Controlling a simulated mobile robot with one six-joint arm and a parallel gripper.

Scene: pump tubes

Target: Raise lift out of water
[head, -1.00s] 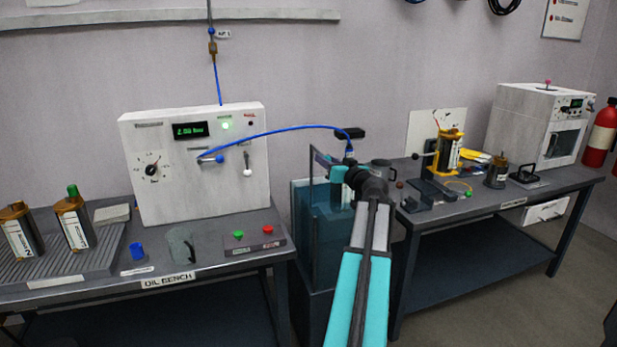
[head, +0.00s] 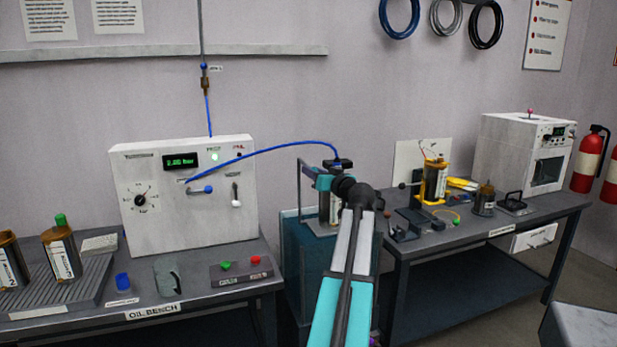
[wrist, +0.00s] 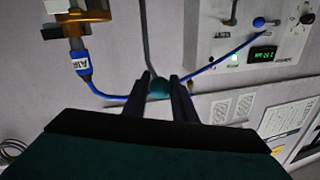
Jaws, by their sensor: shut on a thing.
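My gripper (wrist: 160,88) is shut on the round teal knob (wrist: 158,85) of the lift; the knob sits between the two dark fingertips in the wrist view. The lift's grey upright frame (head: 299,192) stands over the blue-green water tank (head: 305,265) between the benches. A canister with a pale label (head: 335,208) shows at the lift, above the tank's rim and partly behind my arm. Its amber top (wrist: 85,17) also shows in the wrist view. A blue air hose (head: 270,149) runs from the test panel (head: 190,195) to the canister's top.
The right bench (head: 475,228) holds fixtures and a white oven (head: 525,155). The panel display reads about 2.00 bar, with a green light lit.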

